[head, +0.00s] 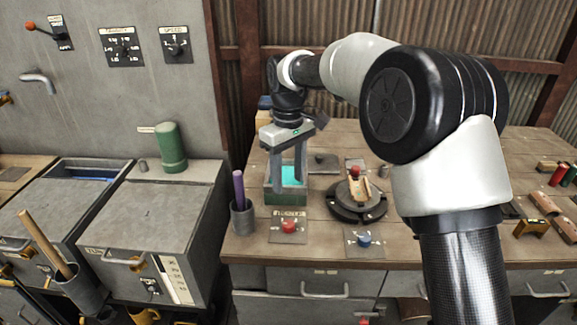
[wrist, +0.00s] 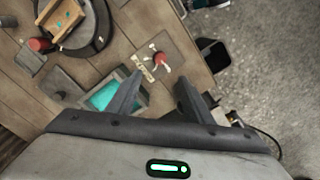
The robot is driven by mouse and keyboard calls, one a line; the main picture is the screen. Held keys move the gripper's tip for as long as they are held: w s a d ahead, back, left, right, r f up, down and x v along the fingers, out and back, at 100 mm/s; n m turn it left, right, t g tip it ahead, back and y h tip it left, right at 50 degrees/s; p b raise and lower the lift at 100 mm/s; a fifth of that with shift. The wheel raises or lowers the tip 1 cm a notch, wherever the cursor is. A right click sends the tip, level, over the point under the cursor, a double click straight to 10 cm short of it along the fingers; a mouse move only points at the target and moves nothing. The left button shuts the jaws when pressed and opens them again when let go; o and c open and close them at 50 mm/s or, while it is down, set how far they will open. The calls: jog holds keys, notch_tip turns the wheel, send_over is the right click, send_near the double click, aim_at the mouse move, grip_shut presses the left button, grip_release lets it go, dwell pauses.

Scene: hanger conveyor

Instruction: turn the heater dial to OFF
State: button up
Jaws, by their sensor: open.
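The heater dial (head: 289,226) is a red knob on a grey plate at the bench's front edge, with a label reading HEATER behind it. It also shows in the wrist view (wrist: 161,58), beyond my fingertips, with small light marks around it. The marks are too small to read, so I cannot tell its setting. My gripper (head: 288,186) points down with its fingers apart and nothing between them. In the head view it overlaps the small bath of teal liquid, behind the dial. In the wrist view my fingertips (wrist: 160,85) are apart from the dial.
The teal bath (head: 272,196) stands behind the dial. A cup with a purple-handled tool (head: 242,218) is on its left. A blue knob (head: 364,240) on another plate is on its right. A dark round turntable (head: 357,212) holds a wooden piece. Grey cabinets stand left.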

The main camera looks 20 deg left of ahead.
jog(key=shift+r, duration=1.25)
jog(key=s+d+r+m+t+p, duration=0.15)
jog(key=s+d+r, duration=0.25)
jog(key=d+r, duration=0.4)
jog(key=s+d+r+m+t+p, duration=0.1)
jog(key=s+d+r+m+p, duration=0.2)
jog(key=d+r, duration=0.5)
jog(key=s+d+f+m+t+p, duration=0.1)
jog(key=s+d+m, duration=0.6)
jog(key=s+d, duration=0.9)
jog(key=shift+s+f+t+p, duration=0.35)
jog(key=shift+s+f+t, duration=0.2)
jog(key=shift+s+t, duration=0.4)
jog(key=shift+w, duration=0.1)
